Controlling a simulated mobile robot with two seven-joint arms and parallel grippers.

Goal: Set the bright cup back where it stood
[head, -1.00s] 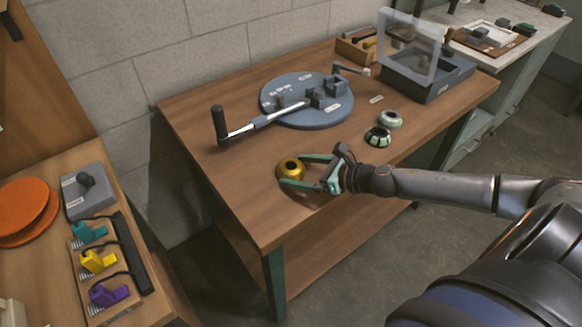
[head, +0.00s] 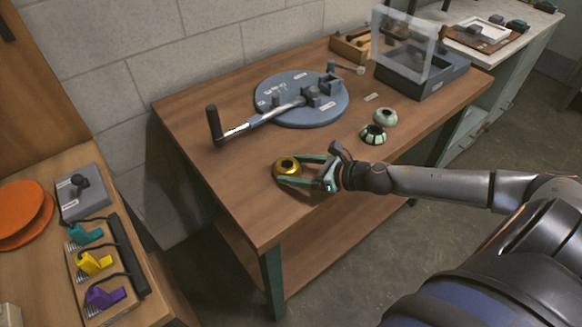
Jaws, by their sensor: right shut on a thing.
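The bright cup is a small gold, rounded cup (head: 286,162) with a dark opening on top, near the front left part of the brown table (head: 230,180). My right gripper (head: 288,172) reaches in from the right, and its green fingers are shut on the cup from its two sides. The cup looks upright and at or very near the tabletop; I cannot tell whether it touches. Two pale, dark-patterned cups, a nearer one (head: 372,134) and a farther one (head: 384,117), stand to the right behind my gripper. My left gripper is not in view.
A round grey-blue plate (head: 285,115) with a handled arm (head: 222,136) lies behind the gold cup. A dark case (head: 425,85) with a clear lid stands at the back right. Wood around the cup is clear.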

